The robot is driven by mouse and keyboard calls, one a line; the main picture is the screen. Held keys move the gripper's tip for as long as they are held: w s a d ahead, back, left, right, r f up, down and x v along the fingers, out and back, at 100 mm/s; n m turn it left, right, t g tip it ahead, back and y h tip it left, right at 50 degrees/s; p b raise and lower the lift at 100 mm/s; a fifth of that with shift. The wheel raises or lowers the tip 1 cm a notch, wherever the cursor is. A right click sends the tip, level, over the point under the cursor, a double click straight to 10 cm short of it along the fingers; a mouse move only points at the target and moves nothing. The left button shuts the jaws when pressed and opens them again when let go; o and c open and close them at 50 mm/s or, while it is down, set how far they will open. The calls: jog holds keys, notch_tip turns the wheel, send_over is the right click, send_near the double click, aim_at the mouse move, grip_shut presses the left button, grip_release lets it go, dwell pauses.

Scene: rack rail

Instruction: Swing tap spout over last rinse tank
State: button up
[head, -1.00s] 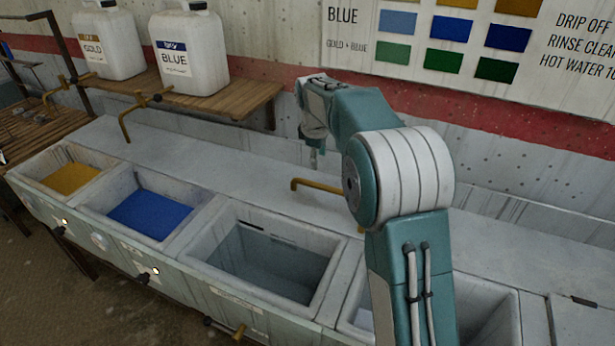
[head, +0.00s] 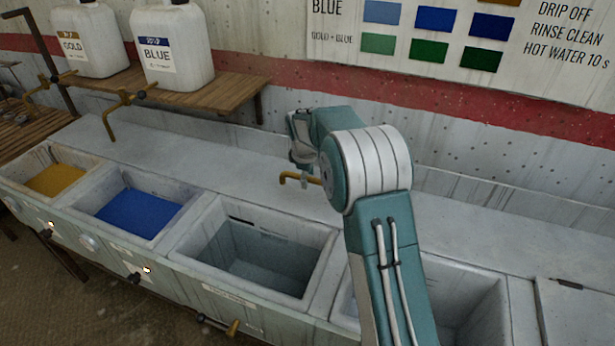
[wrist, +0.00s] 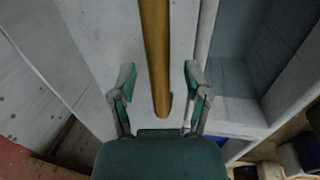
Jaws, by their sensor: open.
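The brass tap spout (head: 291,178) lies low over the back ledge, behind the third tank; my arm hides part of it. In the wrist view the spout (wrist: 155,45) runs down the picture and its end lies between my two fingers. My gripper (wrist: 160,78) is open, one finger on each side of the spout, with gaps showing on both sides. In the head view my gripper (head: 304,168) points down at the spout. The last tank in view (head: 485,305) is at the right, partly hidden by my arm. The third tank (head: 268,255) is left of it.
Tanks of gold (head: 55,180) and blue liquid (head: 140,213) stand at the left. White jugs (head: 172,45) stand on a wooden shelf (head: 225,95). The ledge right of my arm (head: 480,235) is clear.

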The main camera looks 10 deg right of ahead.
jog(key=shift+d, duration=0.2)
jog(key=c, duration=0.6)
grip_shut()
jog(key=shift+a, duration=0.1)
jog(key=shift+s, duration=0.1)
